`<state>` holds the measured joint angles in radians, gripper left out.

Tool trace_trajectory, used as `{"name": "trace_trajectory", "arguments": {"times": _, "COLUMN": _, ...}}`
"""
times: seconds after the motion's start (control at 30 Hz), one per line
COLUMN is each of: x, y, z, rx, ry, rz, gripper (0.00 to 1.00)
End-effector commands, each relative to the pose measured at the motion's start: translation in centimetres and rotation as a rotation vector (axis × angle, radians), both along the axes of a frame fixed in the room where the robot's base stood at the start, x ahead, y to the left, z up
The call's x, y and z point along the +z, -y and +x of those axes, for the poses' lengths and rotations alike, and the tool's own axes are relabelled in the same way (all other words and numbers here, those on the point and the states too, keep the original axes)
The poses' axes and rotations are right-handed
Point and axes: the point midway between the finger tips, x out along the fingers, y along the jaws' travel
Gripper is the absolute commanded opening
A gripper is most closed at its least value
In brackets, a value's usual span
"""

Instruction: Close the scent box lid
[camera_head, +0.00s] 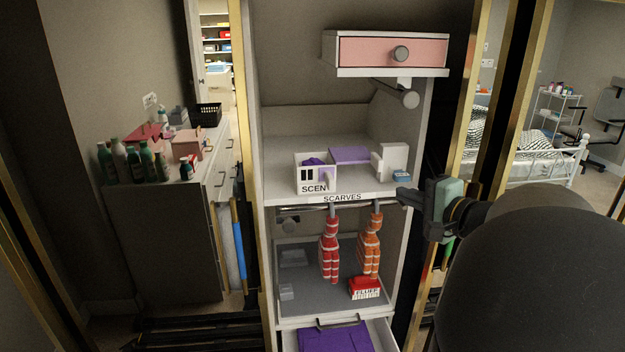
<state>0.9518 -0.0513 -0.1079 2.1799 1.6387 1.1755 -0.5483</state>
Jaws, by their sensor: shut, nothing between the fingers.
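The scent box (316,174) is a small white box marked "SCEN" on the left of the middle shelf, with purple contents showing in its open top. A flat purple panel (350,155) stands out to its right; I cannot tell whether it is the box's lid. My gripper (406,193) is shut and empty at the right front edge of the shelf, apart from the box and to its right. The large dark arm link at the lower right is mine.
A white block-like holder (391,161) stands on the shelf's right, close to my gripper. A pink-fronted drawer (392,53) hangs above. Red (329,250) and orange scarves (369,246) hang below. A drawer with purple cloth (336,338) is open at the bottom.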

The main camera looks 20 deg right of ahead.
Motion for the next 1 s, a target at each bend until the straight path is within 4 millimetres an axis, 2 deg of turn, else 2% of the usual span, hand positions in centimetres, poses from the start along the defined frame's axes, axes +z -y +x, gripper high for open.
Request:
{"name": "trace_trajectory", "arguments": {"times": 0.03, "x": 0.0, "y": 2.7, "z": -0.9, "rx": -0.072, "ry": 0.052, "rz": 0.007, "gripper": 0.0}}
{"name": "trace_trajectory", "arguments": {"times": 0.1, "x": 0.8, "y": 5.1, "z": -1.7, "rx": -0.134, "ry": 0.106, "rz": 0.009, "gripper": 0.0}}
{"name": "trace_trajectory", "arguments": {"times": 0.23, "x": 1.7, "y": 6.7, "z": -2.0, "rx": -0.178, "ry": 0.148, "rz": 0.009, "gripper": 0.0}}
{"name": "trace_trajectory", "arguments": {"times": 0.37, "x": 1.9, "y": 6.7, "z": -0.6, "rx": -0.176, "ry": 0.148, "rz": 0.012, "gripper": 0.0}}
{"name": "trace_trajectory", "arguments": {"times": 0.77, "x": 1.9, "y": 6.9, "z": 7.8, "rx": -0.173, "ry": 0.146, "rz": 0.013, "gripper": 0.0}}
{"name": "trace_trajectory", "arguments": {"times": 1.0, "x": 1.8, "y": 3.8, "z": 8.7, "rx": -0.176, "ry": 0.146, "rz": 0.012, "gripper": 0.0}}
